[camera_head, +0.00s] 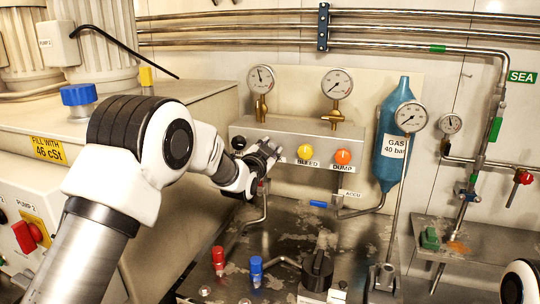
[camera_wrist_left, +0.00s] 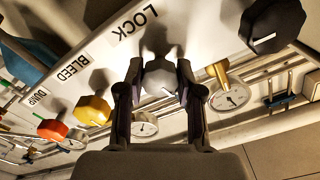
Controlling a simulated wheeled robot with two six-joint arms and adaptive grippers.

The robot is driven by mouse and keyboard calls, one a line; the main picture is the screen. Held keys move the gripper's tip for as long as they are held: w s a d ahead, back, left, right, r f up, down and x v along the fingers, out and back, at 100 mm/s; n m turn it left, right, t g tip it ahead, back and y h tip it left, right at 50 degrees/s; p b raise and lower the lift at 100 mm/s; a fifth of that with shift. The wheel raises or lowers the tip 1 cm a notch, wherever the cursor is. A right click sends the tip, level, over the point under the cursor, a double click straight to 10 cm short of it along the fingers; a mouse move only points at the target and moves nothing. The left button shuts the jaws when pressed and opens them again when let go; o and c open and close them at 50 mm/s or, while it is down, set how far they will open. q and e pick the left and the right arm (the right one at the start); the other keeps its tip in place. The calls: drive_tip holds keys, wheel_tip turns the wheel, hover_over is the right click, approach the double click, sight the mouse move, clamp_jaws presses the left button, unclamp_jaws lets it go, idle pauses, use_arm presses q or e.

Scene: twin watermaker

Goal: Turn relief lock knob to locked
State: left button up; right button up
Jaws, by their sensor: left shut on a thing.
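The relief lock knob (camera_wrist_left: 160,84) is pale grey and sits below the LOCK label (camera_wrist_left: 135,24) on the light panel in the left wrist view. My left gripper (camera_wrist_left: 159,72) is shut on it, with one dark finger on each side. In the head view my left gripper (camera_head: 268,152) is at the front of the grey valve block (camera_head: 285,127), between a black knob (camera_head: 239,143) and the yellow BLEED knob (camera_head: 305,152). There the gripper hides the lock knob and its label. I cannot read the knob's setting.
The orange DUMP knob (camera_head: 343,156) is right of BLEED. Two gauges (camera_head: 337,84) stand above the block, and a blue gas bottle (camera_head: 391,150) is to its right. Below are red (camera_head: 218,256) and blue (camera_head: 256,266) valve caps and a black knob (camera_head: 317,270).

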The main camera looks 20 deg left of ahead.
use_arm(q)
drive_tip(key=shift+m+b, duration=0.5)
drive_tip(key=shift+m, duration=0.6)
drive_tip(key=o, duration=1.2)
drive_tip(key=shift+c, duration=0.2)
drive_tip(key=s, duration=1.2)
drive_tip(key=shift+a, duration=0.2)
